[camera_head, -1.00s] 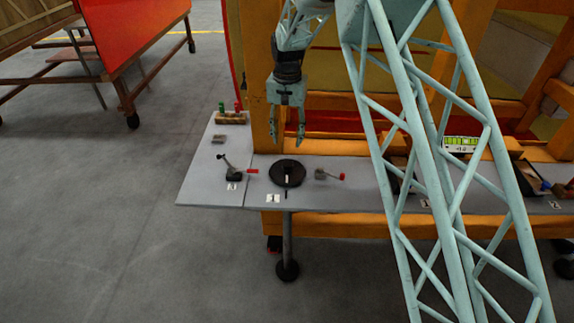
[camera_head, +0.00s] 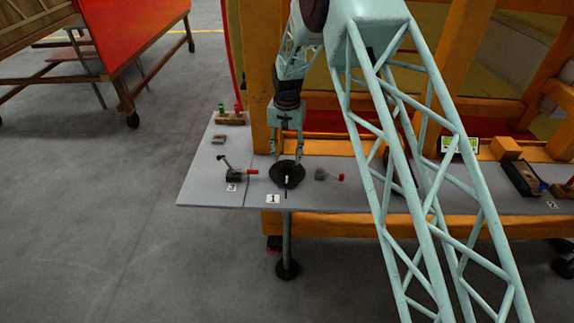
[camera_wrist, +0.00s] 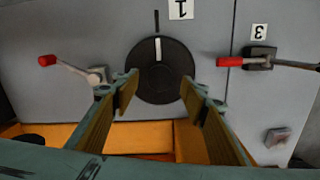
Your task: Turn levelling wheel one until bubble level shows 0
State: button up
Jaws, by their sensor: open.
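Levelling wheel one is a black round disc (camera_head: 287,176) with a white mark, on the grey shelf behind the label 1 (camera_head: 272,198). The wheel also shows in the wrist view (camera_wrist: 160,75), its white mark in line with a short black line on the shelf. My gripper (camera_head: 286,160) is open and empty, pointing down at the wheel's far edge. In the wrist view its fingers (camera_wrist: 159,86) stand on either side of the wheel; I cannot tell whether they touch it. The bubble level, a small green-and-white display (camera_head: 459,145), is partly hidden by my arm and its reading is too small to read.
A red-handled lever (camera_head: 236,174) by label 3 stands left of the wheel, and another (camera_head: 328,175) stands right of it. A small grey block (camera_head: 218,139) and a wooden block with green and red pegs (camera_head: 230,118) lie farther back left. An orange frame post rises behind.

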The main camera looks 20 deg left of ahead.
aim_at(287, 164)
jog(key=shift+f+p, duration=0.35)
jog(key=shift+f, duration=2.2)
jog(key=shift+c, duration=0.7)
jog(key=c, duration=1)
